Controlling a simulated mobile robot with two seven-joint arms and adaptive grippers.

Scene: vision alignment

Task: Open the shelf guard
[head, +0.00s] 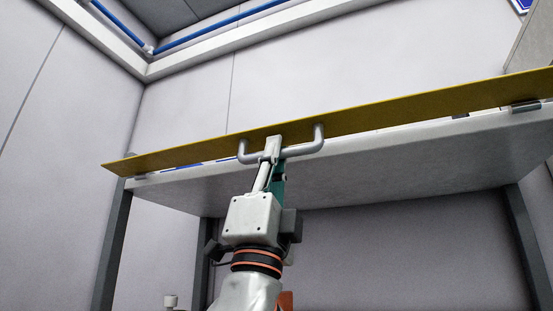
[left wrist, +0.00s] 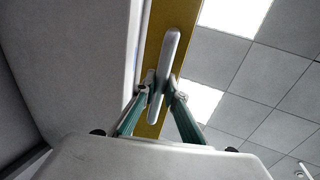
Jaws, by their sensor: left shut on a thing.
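The shelf guard is a long yellow panel (head: 400,112) along the front edge of the grey shelf (head: 420,160) in the head view. It is tilted and seen from below. A grey U-shaped handle (head: 318,140) is fixed to its middle. My left gripper (head: 272,150) comes up from below and is shut on the handle bar, hiding part of it. In the left wrist view the gripper's two green fingers (left wrist: 160,92) close around the handle (left wrist: 171,50), with the yellow guard (left wrist: 152,40) behind. My right gripper is not in view.
A dark shelf post (head: 113,240) stands at left and another (head: 525,245) at right. A metal hinge (head: 524,107) shows near the guard's right end. Grey walls surround the shelf, and a blue pipe (head: 210,32) runs along the top. The space under the shelf looks mostly clear.

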